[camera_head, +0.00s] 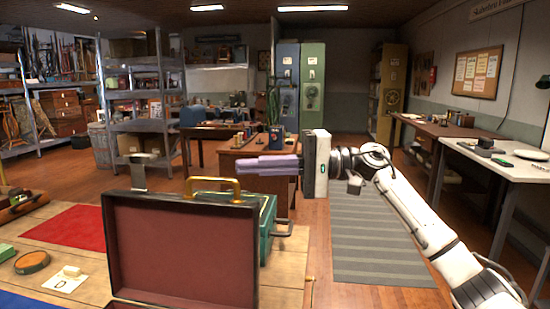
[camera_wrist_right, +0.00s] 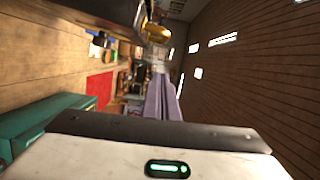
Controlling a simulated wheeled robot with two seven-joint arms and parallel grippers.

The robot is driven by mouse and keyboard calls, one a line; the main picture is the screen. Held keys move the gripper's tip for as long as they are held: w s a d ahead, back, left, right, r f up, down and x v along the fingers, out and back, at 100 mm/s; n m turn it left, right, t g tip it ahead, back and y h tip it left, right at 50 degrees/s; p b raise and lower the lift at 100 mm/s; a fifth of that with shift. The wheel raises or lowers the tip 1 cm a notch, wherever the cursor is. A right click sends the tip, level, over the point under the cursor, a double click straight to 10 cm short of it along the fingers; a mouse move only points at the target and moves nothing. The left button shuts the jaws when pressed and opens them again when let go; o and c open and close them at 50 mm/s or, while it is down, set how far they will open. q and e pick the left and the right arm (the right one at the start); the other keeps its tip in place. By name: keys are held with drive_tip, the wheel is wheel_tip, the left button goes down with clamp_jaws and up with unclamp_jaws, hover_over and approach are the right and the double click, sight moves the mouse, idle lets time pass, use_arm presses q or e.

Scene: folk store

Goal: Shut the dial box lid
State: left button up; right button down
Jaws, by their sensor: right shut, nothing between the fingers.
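The open box has its lid (camera_head: 180,250) standing upright at the front left, with a dark red lining towards me. The box body is mostly cut off by the bottom edge. A brass handle (camera_head: 213,186) and a metal hasp (camera_head: 140,168) stick up at the lid's top edge. The brass handle also shows in the wrist view (camera_wrist_right: 155,33). My right gripper (camera_head: 236,166) is shut and empty, its lilac fingers pointing left, above the lid's upper right corner and apart from it in the picture. The fingers show in the wrist view (camera_wrist_right: 163,90). My left gripper is out of view.
A teal case (camera_head: 268,228) stands behind the lid on the wooden table (camera_head: 290,270); it also shows in the wrist view (camera_wrist_right: 35,125).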

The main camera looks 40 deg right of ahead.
drive_tip(key=shift+s+a+f+p, duration=0.1)
drive_tip(key=shift+s+a+p, duration=0.1)
drive_tip(key=shift+a, duration=0.65)
drive_tip(key=shift+s+a+r+p, duration=0.1)
drive_tip(key=shift+s+a+p, duration=0.1)
drive_tip(key=shift+a, duration=0.7)
drive_tip(key=shift+s+a+f+p, duration=0.1)
drive_tip(key=shift+a+p, duration=0.1)
drive_tip(key=shift+a, duration=0.65)
